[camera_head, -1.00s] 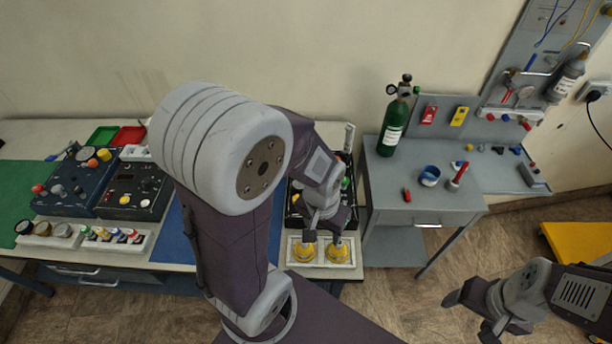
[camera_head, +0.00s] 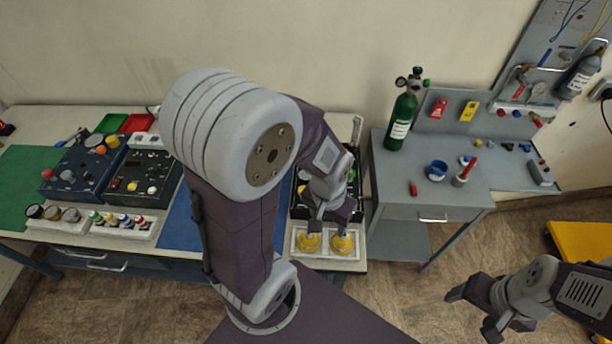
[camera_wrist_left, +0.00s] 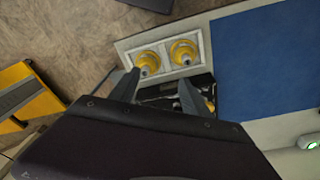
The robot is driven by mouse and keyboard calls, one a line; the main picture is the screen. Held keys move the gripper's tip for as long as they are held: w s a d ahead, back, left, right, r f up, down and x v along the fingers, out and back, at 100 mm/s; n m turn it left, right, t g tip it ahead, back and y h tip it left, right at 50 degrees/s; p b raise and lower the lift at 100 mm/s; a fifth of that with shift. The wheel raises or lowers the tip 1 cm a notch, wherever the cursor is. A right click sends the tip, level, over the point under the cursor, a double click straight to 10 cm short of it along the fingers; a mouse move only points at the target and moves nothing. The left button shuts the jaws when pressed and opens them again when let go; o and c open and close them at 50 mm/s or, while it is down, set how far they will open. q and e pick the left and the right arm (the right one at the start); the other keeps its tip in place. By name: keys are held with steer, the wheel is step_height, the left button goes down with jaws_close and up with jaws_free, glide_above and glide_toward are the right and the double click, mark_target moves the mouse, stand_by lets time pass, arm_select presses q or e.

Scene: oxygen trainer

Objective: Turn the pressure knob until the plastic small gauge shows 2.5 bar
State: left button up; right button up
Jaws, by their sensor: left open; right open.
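My left gripper (camera_head: 330,226) is open and points down over a black unit (camera_head: 299,208) at the table's right end, near two yellow, round-based pieces (camera_head: 310,243) in a white tray (camera_head: 326,253). The left wrist view also shows my open left gripper (camera_wrist_left: 158,80), with the black unit partly seen between and beyond its fingers. My arm and gripper hide much of this unit. I cannot make out the pressure knob or the plastic small gauge on it, and no reading is legible. My right gripper (camera_head: 468,312) is open and empty over the floor at lower right.
A green cylinder (camera_head: 400,125) with a small gauge on top stands on a grey side bench (camera_head: 430,205). Dark control boxes with knobs (camera_head: 142,180) stand on the left table. A blue mat (camera_head: 180,222) lies beside my left arm. A yellow cart (camera_head: 585,245) is at right.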

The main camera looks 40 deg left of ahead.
arm_select(q)
steer(key=w+a+r+n+h+b, duration=0.15)
steer(key=w+n, duration=0.25)
steer(key=n, duration=0.6)
steer(key=w+r+n+h+b, duration=0.2)
steer(key=w+n, duration=0.3)
steer(key=n, duration=0.5)
steer(key=w+a+f+n+t+b, duration=0.15)
steer(key=a+n, duration=0.25)
steer(key=a, duration=0.6)
steer(key=b+x, duration=0.1)
steer(key=x, duration=0.8)
steer(key=shift+s+f, duration=0.15)
steer(key=shift+f, duration=0.05)
steer(key=shift+d+f, duration=0.2)
